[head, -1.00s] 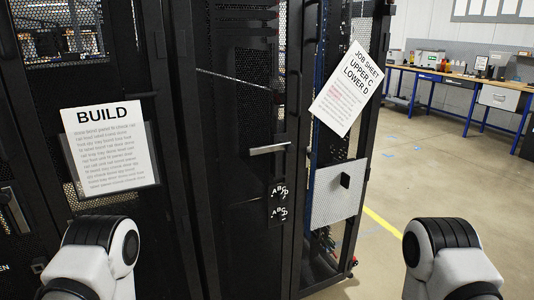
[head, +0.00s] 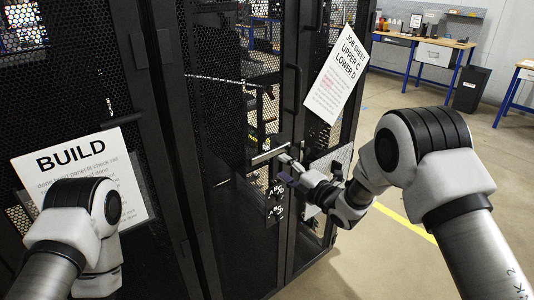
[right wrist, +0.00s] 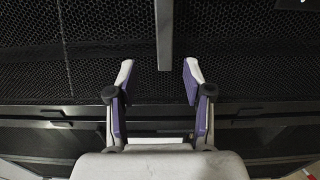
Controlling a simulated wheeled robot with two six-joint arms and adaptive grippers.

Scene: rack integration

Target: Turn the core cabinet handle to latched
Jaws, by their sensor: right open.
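The core cabinet handle (head: 268,154) is a silver bar on the black mesh door, sticking out to the side and rising slightly to the right. In the right wrist view the handle (right wrist: 164,38) hangs down from the top edge, and its end lies in the gap between the fingertips. My right gripper (head: 286,168) is at the right end of the handle. In the right wrist view its purple-and-white fingers (right wrist: 159,72) are spread apart, with space on both sides of the bar. My left arm shows at the lower left, but its gripper is out of view.
Two black ABCD label plates (head: 275,188) sit below the handle. A tilted job sheet (head: 338,75) hangs right of the door, above my right forearm. A BUILD sheet (head: 82,178) is on the left panel. Workbenches (head: 425,42) stand far right, with open floor before them.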

